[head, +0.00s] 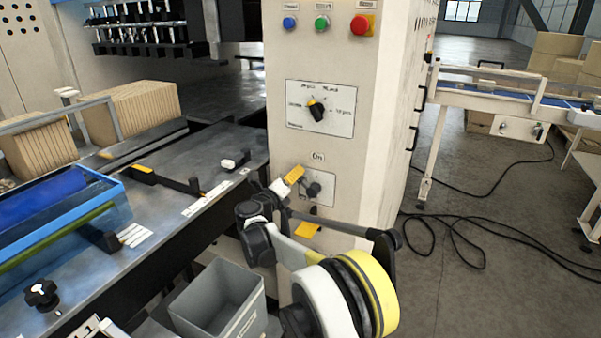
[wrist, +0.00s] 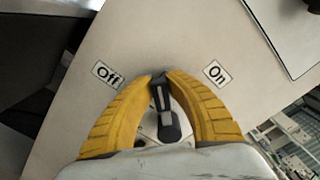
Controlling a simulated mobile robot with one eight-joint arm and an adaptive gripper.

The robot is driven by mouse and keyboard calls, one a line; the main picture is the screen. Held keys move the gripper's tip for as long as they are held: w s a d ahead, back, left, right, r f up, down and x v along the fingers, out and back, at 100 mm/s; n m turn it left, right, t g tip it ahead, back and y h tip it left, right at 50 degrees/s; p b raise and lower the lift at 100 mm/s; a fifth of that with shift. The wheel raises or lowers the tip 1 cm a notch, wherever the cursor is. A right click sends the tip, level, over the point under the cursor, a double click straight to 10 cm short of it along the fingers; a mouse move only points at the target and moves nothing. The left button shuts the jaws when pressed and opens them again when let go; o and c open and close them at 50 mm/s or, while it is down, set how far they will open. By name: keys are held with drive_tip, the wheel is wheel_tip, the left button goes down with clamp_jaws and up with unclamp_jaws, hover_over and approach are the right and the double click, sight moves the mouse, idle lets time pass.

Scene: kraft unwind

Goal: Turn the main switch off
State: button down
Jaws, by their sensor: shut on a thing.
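The main switch (wrist: 168,125) is a dark rotary handle on a pale plate. In the wrist view it points up, about midway between the Off label (wrist: 107,74) and the On label (wrist: 217,73). My gripper (wrist: 161,76) has its two yellow fingers on either side of the handle, with the tips closed on its upper end. In the head view the switch (head: 315,189) is on the lower front of the cream cabinet (head: 325,140). One yellow finger of my gripper (head: 298,178) shows at its left. My arm hides part of the plate.
Above are a selector dial (head: 317,110) and blue, green and red buttons (head: 322,24). A machine table (head: 180,190) is at left, with a grey bin (head: 218,300) in front. Black cables (head: 455,230) lie on the floor at right, below a conveyor (head: 490,95).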

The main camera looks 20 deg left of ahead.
drive_tip(key=shift+a+f+n+b, duration=0.25)
drive_tip(key=shift+f+n, duration=0.4)
drive_tip(key=shift+n, duration=0.35)
drive_tip(key=shift+a+f+n+b, duration=0.1)
drive_tip(key=shift+a+f+n, duration=0.15)
drive_tip(key=shift+f+n, duration=0.55)
drive_tip(key=shift+a+f+n+b, duration=0.25)
drive_tip(key=shift+f+n, duration=0.2)
drive_tip(key=shift+n, duration=0.75)
drive_tip(key=c, duration=1.3)
unclamp_jaws()
drive_tip(key=shift+c, duration=0.2)
drive_tip(key=s+a, duration=0.1)
drive_tip(key=s, duration=1.1)
